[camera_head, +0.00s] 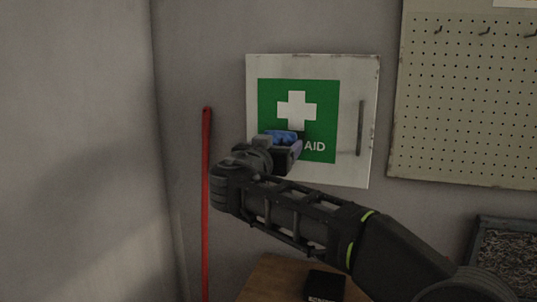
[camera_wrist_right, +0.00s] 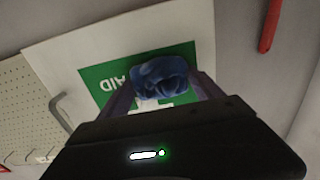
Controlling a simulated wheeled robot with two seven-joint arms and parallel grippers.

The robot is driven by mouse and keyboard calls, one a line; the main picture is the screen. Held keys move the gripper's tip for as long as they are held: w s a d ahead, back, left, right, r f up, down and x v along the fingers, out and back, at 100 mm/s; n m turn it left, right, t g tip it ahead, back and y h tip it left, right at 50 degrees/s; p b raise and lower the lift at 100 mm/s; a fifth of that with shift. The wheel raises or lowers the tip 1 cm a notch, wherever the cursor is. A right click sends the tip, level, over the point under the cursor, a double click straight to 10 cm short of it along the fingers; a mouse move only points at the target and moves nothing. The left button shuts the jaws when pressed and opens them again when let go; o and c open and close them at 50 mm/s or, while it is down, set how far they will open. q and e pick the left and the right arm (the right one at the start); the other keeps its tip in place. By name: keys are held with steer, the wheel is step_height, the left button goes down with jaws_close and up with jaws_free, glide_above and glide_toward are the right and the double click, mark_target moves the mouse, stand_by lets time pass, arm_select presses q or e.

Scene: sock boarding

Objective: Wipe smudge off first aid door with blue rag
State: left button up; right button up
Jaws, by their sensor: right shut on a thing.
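The white first aid door (camera_head: 348,175) is on the wall in the head view, with a green sign with a white cross and a grey vertical handle (camera_head: 361,128). My right gripper (camera_head: 283,142) is in front of the lower left of the sign. It is shut on the blue rag (camera_head: 280,135), which is bunched between the fingers. In the right wrist view the rag (camera_wrist_right: 160,80) covers part of the green sign. I cannot tell whether the rag touches the door. No smudge can be made out clearly. My left gripper is not in view.
A pegboard (camera_head: 465,110) with hooks hangs right of the door. A red pole (camera_head: 206,200) stands left of it. Below are a wooden surface (camera_head: 262,280) with a black box (camera_head: 325,286) and a grey-framed tray (camera_head: 505,222) at the lower right.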

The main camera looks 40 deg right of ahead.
steer(key=shift+s+d+f, duration=0.15)
steer(key=shift+s+d, duration=0.05)
steer(key=shift+s, duration=0.1)
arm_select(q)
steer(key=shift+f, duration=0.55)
arm_select(e)
steer(key=shift+s+r, duration=0.15)
steer(key=shift+r, duration=0.05)
steer(key=shift+d, duration=0.1)
steer(key=shift+s+d+f+b, duration=0.2)
steer(key=shift+s+d+b, duration=0.1)
steer(key=shift+b, duration=0.45)
steer(key=shift+s+d+b, duration=0.45)
steer(key=shift+s+b, duration=0.2)
steer(key=shift+b, duration=0.1)
arm_select(q)
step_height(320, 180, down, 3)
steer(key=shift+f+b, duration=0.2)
steer(key=shift+b, duration=0.2)
arm_select(e)
steer(key=shift+s+d+r, duration=0.2)
steer(key=shift+s+d, duration=0.2)
steer(key=shift+s, duration=0.15)
